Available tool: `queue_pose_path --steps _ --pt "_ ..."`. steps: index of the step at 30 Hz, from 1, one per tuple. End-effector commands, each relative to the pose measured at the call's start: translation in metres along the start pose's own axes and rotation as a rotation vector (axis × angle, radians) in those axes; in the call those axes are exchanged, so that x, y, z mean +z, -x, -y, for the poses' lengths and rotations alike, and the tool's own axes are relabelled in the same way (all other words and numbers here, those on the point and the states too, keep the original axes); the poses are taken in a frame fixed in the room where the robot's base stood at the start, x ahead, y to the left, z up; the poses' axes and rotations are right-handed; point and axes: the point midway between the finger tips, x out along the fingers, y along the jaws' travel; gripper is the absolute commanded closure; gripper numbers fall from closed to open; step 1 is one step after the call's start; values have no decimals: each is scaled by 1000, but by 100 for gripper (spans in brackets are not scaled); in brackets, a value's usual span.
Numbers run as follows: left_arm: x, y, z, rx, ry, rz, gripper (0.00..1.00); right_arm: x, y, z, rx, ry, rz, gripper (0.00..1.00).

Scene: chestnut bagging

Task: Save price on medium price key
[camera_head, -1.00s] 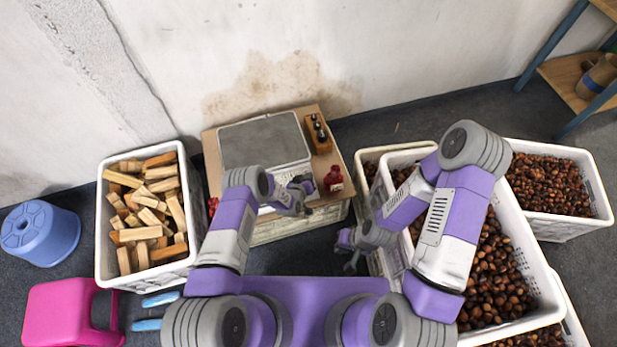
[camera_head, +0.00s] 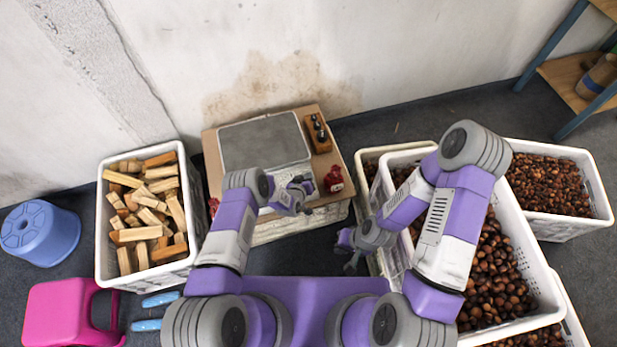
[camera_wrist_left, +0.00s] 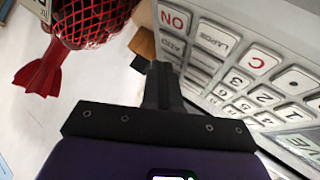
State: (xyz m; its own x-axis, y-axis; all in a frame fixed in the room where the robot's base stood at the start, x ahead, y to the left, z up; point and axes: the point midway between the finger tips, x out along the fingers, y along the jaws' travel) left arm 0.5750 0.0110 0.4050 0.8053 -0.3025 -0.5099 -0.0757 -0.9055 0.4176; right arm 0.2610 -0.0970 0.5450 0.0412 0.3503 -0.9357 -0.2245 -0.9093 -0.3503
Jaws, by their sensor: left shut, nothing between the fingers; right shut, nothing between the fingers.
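A scale with a grey platter (camera_head: 262,142) stands on a wooden table, its front partly hidden by my left arm. In the left wrist view its keypad (camera_wrist_left: 262,58) fills the right side. Keys marked ON, ADD, C and digits show, with one that seems to read LARGE (camera_wrist_left: 218,38). I cannot make out a medium price key. My left gripper (camera_head: 308,184) is shut and empty at the scale's front. In the wrist view its fingertips (camera_wrist_left: 163,70) overlap the keypad's left edge; contact cannot be told. My right gripper (camera_head: 348,262) is shut and empty, low beside the chestnut crates.
A red net bag (camera_head: 334,179) lies close right of my left gripper; it also shows in the wrist view (camera_wrist_left: 85,25). A wooden block with dark-topped items (camera_head: 318,135) stands behind it. Crates of wood (camera_head: 101,230) and chestnuts (camera_head: 548,300) flank the table.

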Motion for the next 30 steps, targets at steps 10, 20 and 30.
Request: queue_pose_path --steps 10,20,30 --pt "-4 6 -4 0 0 1 100 0 7 3 0 0 0 100" --pt "-8 11 -8 0 -1 1 100 0 12 4 0 0 0 100" --pt "-14 19 -14 0 0 1 100 1 22 8 0 0 0 100"
